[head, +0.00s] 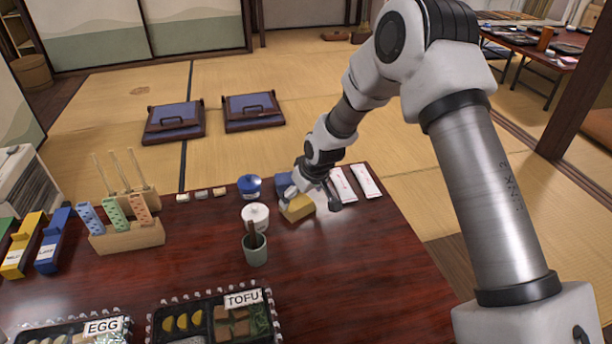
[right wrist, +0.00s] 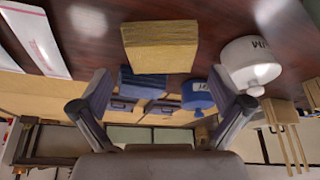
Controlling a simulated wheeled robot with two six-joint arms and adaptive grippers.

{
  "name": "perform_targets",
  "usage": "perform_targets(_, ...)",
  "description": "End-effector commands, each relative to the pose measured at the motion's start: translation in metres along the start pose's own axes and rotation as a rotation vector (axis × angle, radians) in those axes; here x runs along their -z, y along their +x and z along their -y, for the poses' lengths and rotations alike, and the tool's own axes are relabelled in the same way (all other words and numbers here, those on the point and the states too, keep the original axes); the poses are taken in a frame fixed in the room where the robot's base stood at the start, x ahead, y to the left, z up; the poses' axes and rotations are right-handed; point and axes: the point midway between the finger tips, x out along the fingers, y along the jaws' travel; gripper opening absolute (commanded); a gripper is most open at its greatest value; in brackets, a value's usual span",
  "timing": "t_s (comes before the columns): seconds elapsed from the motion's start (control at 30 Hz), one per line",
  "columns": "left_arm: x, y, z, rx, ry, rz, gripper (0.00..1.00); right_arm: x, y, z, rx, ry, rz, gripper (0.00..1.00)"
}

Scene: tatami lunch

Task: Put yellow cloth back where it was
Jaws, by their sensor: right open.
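The yellow cloth (head: 298,208) is a thick folded block lying on the dark wooden table, right of the white lidded pot (head: 255,217). A folded blue cloth (head: 284,180) lies just behind it. My right gripper (head: 313,197) is low over the table beside the yellow cloth. In the right wrist view, the yellow cloth (right wrist: 160,46) lies ahead of the spread fingers (right wrist: 161,92), with nothing held between them. The blue cloth (right wrist: 142,80) shows between the fingertips in that view. My left gripper is not in view.
A blue lidded pot (head: 249,186) and a grey cup with sticks (head: 254,250) stand near the white pot. Two white packets (head: 355,183) lie right of the gripper. Bento trays (head: 217,318) line the front. The table's right part is clear.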

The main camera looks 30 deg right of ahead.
Motion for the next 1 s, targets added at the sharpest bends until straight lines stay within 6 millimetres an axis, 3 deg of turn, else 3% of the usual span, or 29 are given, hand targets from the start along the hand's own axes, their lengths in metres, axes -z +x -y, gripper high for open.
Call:
perform_targets(0.03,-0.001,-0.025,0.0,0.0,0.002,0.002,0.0,0.005,-0.027,0.0,0.001,-0.001,0.0,1.0)
perform_targets(0.1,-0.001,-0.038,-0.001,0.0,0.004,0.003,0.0,0.005,-0.045,0.0,0.001,-0.001,-0.001,1.0)
perform_targets(0.3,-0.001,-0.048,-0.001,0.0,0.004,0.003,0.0,0.002,-0.075,0.0,0.001,0.0,-0.002,1.0)
perform_targets(0.87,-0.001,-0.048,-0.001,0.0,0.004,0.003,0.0,0.0,-0.079,0.0,0.0,0.0,0.0,1.0)
perform_targets(1.0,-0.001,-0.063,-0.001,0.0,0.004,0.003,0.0,0.007,-0.094,0.0,0.0,0.0,0.0,1.0)
